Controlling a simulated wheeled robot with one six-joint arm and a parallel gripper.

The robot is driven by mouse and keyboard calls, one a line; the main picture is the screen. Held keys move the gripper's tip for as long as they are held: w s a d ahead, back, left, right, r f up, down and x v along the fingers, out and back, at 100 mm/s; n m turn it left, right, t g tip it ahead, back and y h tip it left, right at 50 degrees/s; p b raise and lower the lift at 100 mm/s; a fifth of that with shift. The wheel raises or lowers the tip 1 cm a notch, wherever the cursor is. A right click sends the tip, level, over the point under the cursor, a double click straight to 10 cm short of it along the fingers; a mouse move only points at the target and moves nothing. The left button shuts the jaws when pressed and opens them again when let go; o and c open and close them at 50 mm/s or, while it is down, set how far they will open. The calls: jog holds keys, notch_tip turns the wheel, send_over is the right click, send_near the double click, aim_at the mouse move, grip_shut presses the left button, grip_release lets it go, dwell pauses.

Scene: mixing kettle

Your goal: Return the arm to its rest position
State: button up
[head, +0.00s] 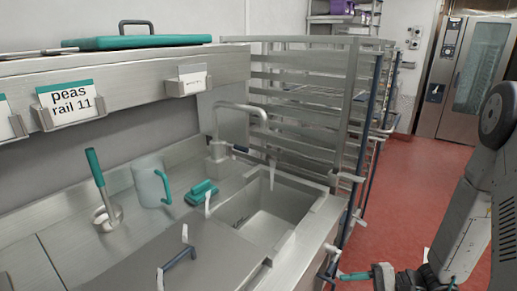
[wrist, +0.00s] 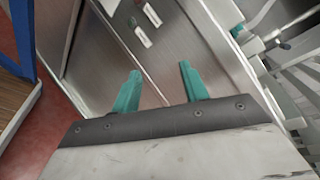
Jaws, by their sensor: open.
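My arm (head: 470,225) stands at the right side of the head view, over the red floor. My gripper (head: 355,276) shows only in part at the bottom edge there, with one teal finger pointing left, near the front of the metal counter. In the wrist view my gripper (wrist: 160,75) has its two teal fingers apart, with nothing between them. Behind the fingers is a grey metal panel (wrist: 175,45) with small labels.
The counter holds a sink (head: 265,212) with a tap, a pale jug (head: 148,182), a teal-handled tool (head: 96,168) and a teal brush (head: 201,191). Red floor (head: 425,165) is clear toward the oven (head: 478,75).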

jog(key=s+d+r+n+h, duration=0.1)
jog(key=s+r+n+h, duration=0.3)
jog(key=r, duration=1)
jog(key=s+d+r+n+g+h, duration=0.1)
jog(key=s+r+n+h, duration=0.3)
jog(key=s+r+h, duration=0.7)
jog(key=shift+s+r+n, duration=0.4)
jog(key=shift+s+r, duration=0.65)
jog(key=shift+r, duration=0.9)
jog(key=shift+d, duration=0.1)
